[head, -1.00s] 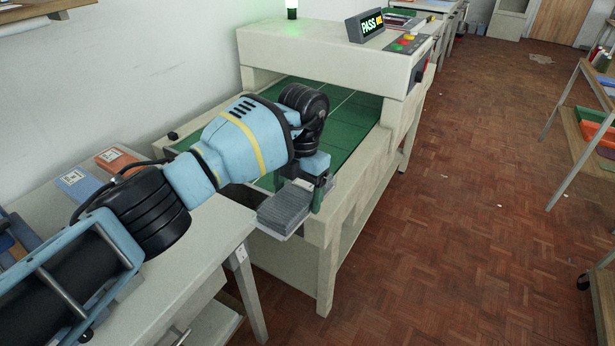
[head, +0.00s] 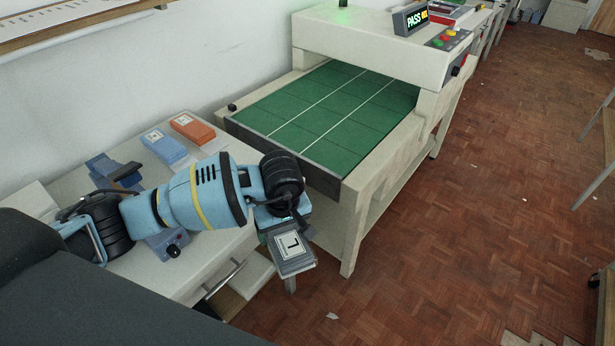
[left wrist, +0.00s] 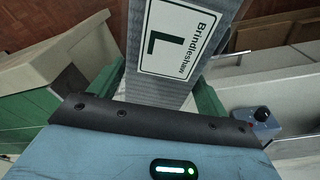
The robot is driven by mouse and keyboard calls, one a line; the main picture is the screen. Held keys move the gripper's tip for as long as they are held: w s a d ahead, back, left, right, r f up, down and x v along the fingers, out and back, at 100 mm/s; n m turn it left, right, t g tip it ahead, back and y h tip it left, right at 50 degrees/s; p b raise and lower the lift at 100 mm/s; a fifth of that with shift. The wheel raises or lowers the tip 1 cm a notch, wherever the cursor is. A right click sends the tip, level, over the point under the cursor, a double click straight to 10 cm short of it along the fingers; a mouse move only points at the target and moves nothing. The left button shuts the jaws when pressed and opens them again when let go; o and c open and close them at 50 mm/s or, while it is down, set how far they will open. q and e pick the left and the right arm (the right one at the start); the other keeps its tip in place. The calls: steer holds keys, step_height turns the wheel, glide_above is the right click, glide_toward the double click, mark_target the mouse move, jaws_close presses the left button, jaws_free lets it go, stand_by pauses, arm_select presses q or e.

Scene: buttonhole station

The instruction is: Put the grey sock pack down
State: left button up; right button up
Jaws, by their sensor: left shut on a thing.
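The grey sock pack (head: 295,262) carries a white label; in the left wrist view the pack (left wrist: 155,90) reads "Brindleshaw" and "L". My left gripper (head: 284,232) is shut on one end of it, and its green fingers (left wrist: 170,95) lie on both sides of the pack. The pack is held in the air, just off the right edge of the white table (head: 190,270), with the floor beyond it. A blue pack (head: 165,150) and an orange pack (head: 193,130) lie side by side at the back of the table. My right gripper is not in view.
A machine with a green belt (head: 330,112) stands right of the table, its sign (head: 410,19) reading PASS. A blue device with a black knob (head: 168,245) sits on the table by my arm. A drawer handle (head: 223,280) shows below the tabletop.

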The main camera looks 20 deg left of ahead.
arm_select(q)
steer(key=s+f+m+h, duration=0.1)
steer(key=s+f+m, duration=0.2)
steer(key=s+m, duration=0.5)
steer(key=s, duration=0.3)
steer(key=shift+s+a+m, duration=0.3)
steer(key=shift+a, duration=0.05)
